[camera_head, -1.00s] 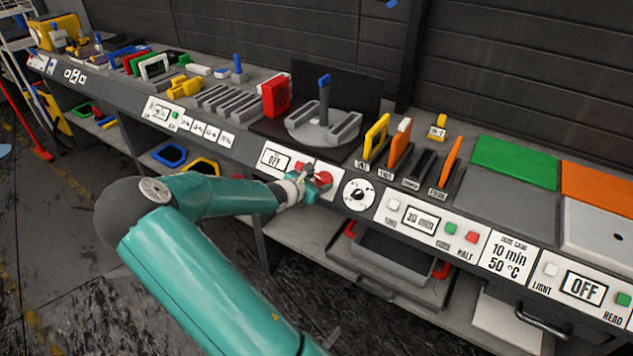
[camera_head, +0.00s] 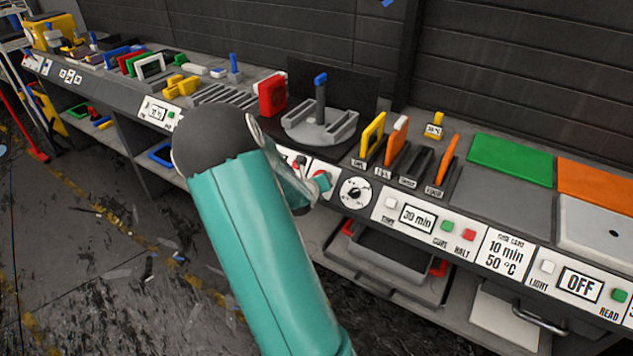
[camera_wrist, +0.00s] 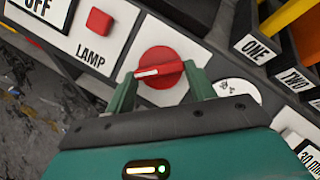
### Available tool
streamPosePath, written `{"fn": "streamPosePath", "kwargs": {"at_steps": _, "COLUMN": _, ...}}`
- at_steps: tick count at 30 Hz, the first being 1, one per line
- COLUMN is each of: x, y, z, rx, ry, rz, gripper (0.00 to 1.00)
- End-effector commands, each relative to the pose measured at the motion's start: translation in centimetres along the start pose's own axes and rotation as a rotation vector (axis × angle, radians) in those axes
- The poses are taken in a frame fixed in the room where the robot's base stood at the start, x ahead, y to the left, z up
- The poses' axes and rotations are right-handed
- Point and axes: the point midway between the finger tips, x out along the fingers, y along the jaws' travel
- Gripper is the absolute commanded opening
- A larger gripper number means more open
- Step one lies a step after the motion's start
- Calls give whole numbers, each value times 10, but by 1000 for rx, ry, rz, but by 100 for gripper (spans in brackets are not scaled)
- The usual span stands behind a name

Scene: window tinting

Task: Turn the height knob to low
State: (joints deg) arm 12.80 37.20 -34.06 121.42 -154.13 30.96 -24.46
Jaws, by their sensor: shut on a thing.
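A round red knob (camera_wrist: 161,55) with a raised grip bar sits on the white front panel. The bar's white mark points to the left in the wrist view. My gripper (camera_wrist: 160,73) has one teal finger on each side of the knob and is shut on it. In the head view my gripper (camera_head: 319,182) is at the panel, left of the dial, and the knob is mostly hidden there. No height or low label can be read around the knob.
A red LAMP button (camera_wrist: 98,21) and an OFF display (camera_wrist: 40,6) lie left of the knob. A black-and-white dial (camera_head: 355,192) is close on its right. Upright yellow (camera_head: 373,135) and orange (camera_head: 397,140) plates stand above the panel.

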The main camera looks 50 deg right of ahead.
Motion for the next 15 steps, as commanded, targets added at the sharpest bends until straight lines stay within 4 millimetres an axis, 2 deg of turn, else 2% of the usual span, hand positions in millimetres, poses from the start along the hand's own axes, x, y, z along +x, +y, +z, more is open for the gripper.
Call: {"fn": "streamPosePath", "kwargs": {"at_steps": 15, "x": 1, "y": -9, "z": 3, "rx": -389, "ry": -2, "rz": 159, "gripper": 32}}
